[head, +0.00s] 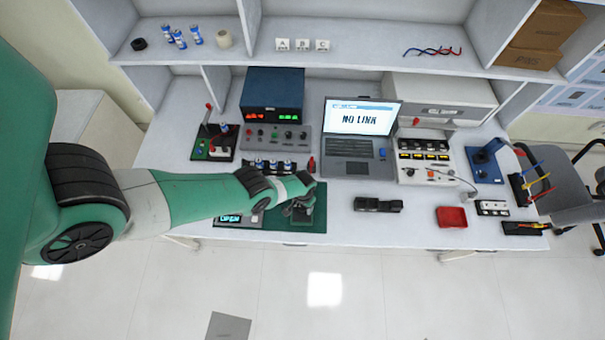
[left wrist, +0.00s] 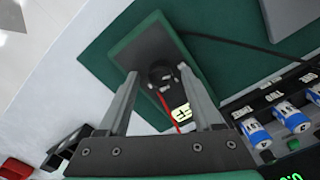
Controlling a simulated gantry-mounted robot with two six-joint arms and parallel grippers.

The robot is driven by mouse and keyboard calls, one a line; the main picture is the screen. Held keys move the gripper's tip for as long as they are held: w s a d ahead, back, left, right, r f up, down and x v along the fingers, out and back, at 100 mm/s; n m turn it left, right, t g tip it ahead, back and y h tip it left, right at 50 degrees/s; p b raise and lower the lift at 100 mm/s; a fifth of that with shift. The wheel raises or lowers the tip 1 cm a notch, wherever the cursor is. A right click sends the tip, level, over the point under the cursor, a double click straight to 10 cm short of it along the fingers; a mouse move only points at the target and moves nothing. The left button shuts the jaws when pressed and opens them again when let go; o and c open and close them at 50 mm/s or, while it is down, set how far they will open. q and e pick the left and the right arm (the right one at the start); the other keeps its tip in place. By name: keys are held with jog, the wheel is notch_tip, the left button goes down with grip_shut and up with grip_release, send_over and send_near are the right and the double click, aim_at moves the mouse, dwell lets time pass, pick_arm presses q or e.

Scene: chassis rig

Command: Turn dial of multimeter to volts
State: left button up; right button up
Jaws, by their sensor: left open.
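The multimeter lies on the green mat (head: 320,190). My left gripper (head: 300,212) is open over the mat. In the left wrist view its fingertips (left wrist: 157,78) appear on either side of the dial; I cannot tell whether they touch it. My right gripper is not in view.
A battery rack (head: 268,167) stands behind the mat, close to my left gripper. A power supply (head: 274,96) and a laptop (head: 358,140) stand further back. A black object (head: 378,204) and a red tray (head: 451,217) lie to the right, with free table between them.

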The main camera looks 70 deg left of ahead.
pick_arm(q)
grip_shut()
jog(key=shift+m, duration=0.5)
jog(key=m, duration=0.3)
jog(key=shift+m, duration=0.3)
jog(key=m, duration=0.4)
jog(key=shift+m, duration=0.3)
grip_release()
